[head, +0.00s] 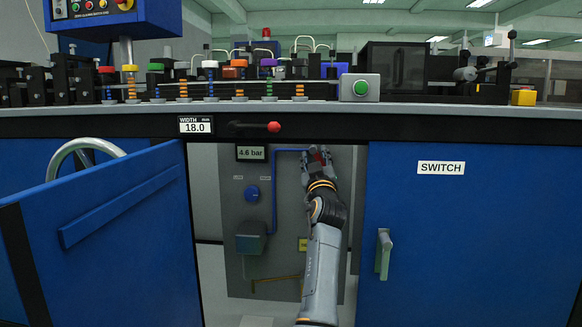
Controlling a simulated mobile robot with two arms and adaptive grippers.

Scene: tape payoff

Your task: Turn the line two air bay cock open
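The air bay is the open compartment under the machine top, with a grey panel (243,285) inside.
A gauge display (251,153) reads 4.6 bar. A blue knob (252,194) and a grey filter box (250,238) are on the panel. The blue door (120,205) stands open at left. A closed door marked SWITCH (470,230) bounds the bay at right.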

